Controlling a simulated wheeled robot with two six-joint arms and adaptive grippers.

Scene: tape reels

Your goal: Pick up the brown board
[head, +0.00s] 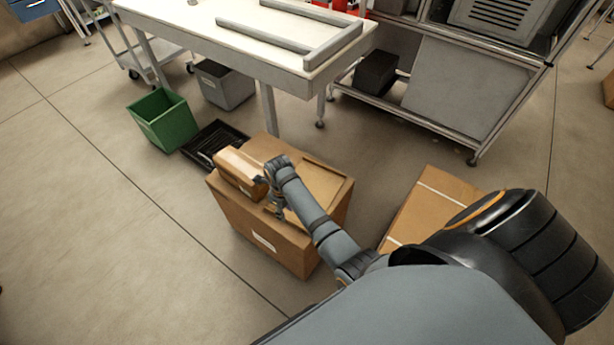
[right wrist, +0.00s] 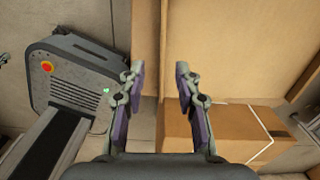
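A large brown carton (head: 255,225) stands on the floor in the head view, with a flat tan-brown panel (head: 325,183) on its top right that looks like the brown board. In the right wrist view a broad brown flat surface (right wrist: 235,50) fills the upper right, and a narrow brown strip (right wrist: 146,40) runs up beside it. My right gripper (head: 279,211) is over the carton's top, and my arm hides part of the panel. In the right wrist view the gripper (right wrist: 160,78) is open, its fingers either side of the strip's edge. I cannot tell whether they touch it. My left gripper is out of view.
A smaller brown box (head: 238,172) lies on the carton's left side. Another carton (head: 430,205) stands to the right. A green bin (head: 163,120), black crate (head: 214,143) and grey bin (head: 225,85) are behind left. A white table (head: 235,35) stands behind. Floor at left is clear.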

